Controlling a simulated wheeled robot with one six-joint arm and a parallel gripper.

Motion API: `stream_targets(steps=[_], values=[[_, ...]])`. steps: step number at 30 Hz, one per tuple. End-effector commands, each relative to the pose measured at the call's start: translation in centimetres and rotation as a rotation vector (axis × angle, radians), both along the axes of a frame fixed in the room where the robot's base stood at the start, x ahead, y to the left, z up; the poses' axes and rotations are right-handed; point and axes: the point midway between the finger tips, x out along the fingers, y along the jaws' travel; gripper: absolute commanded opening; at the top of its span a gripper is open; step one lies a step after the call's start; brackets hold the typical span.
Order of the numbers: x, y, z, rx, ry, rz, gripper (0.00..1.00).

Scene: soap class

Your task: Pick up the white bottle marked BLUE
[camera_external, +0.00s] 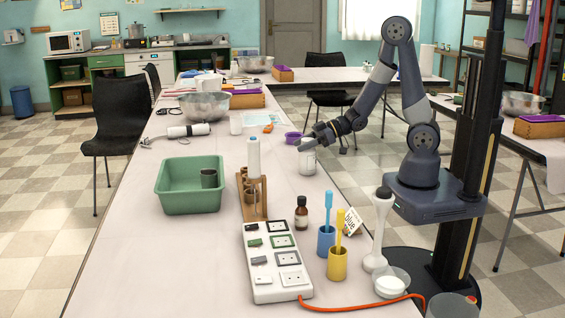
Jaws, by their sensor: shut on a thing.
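A small white bottle (307,161) is at the right side of the long table (200,262), past the wooden rack. My gripper (307,143) reaches in from the right and is shut on the bottle's upper part. The fingers hide the bottle's top. The bottle looks upright. Any marking on it is too small to read. I cannot tell whether its base touches the table.
A green tub (177,192), a wooden rack (263,197) with a white bottle, and a white socket strip (265,280) stand to the left and in front. A brown bottle (301,219), blue cup (326,243) and yellow cup (337,265) stand nearer. A purple bowl (292,138) is just behind.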

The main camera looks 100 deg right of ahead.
Motion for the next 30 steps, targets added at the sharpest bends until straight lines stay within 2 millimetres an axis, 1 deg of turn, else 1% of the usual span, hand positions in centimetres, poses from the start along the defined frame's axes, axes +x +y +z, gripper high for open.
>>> stream_targets(steps=[1, 2, 13, 25, 28, 30], values=[[0.0, 0.0, 0.0, 0.0, 0.0, 0.0, 0.33], [0.0, 0.0, 0.0, 0.0, 0.0, 0.0, 0.31], [0.0, 0.0, 0.0, 0.0, 0.0, 0.0, 0.01], [0.0, 0.0, 0.2, -0.001, -0.002, 0.0, 0.0], [0.0, 0.0, 1.1, -0.001, -0.004, 0.002, 0.0], [0.1, 0.0, 2.2, -0.003, -0.006, 0.001, 0.0]])
